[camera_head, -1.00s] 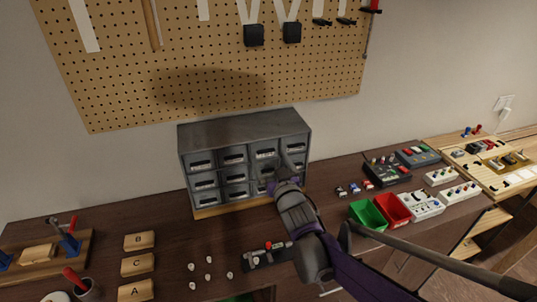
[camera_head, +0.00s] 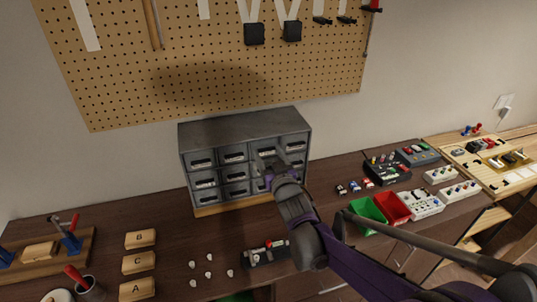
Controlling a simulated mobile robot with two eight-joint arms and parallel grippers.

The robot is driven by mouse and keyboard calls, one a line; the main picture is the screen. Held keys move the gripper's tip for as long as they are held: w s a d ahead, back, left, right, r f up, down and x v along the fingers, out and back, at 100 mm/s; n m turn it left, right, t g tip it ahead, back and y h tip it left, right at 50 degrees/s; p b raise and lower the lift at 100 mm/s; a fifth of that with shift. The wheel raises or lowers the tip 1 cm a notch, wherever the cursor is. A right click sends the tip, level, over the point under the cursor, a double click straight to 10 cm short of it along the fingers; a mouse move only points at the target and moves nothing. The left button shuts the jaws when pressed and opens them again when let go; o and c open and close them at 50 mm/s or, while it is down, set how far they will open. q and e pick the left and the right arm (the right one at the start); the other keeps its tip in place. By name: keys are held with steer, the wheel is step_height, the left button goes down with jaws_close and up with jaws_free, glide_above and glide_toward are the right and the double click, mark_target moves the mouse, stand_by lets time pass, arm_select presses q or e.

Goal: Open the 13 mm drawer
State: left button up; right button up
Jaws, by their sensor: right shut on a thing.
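A grey drawer cabinet (camera_head: 246,129) stands on the bench against the wall, with rows of small drawers with pale labels and handles. The labels are too small to read, so I cannot tell which is the 13 mm drawer. My right gripper (camera_head: 271,168) is at the cabinet's front, at the third column from the left, around the top and middle rows. It is shut on a drawer handle there, which is mostly hidden behind the gripper. I cannot clearly tell whether that drawer stands out from the front. My left gripper is not in view.
Small white knobs (camera_head: 209,257) and a dark tool block (camera_head: 264,252) lie in front of the cabinet. Wooden blocks (camera_head: 138,264) marked A, B and C are at left. Green (camera_head: 368,213) and red (camera_head: 392,206) bins stand at right. A pegboard (camera_head: 200,60) hangs above.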

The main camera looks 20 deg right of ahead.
jaws_close()
steer(key=s, duration=1.1)
steer(key=shift+d+b, duration=0.15)
steer(key=shift+b, duration=0.3)
steer(key=o, duration=1.4)
jaws_free()
steer(key=shift+c, duration=0.2)
steer(key=s, duration=1)
steer(key=shift+s+d, duration=0.2)
steer(key=shift+s, duration=0.2)
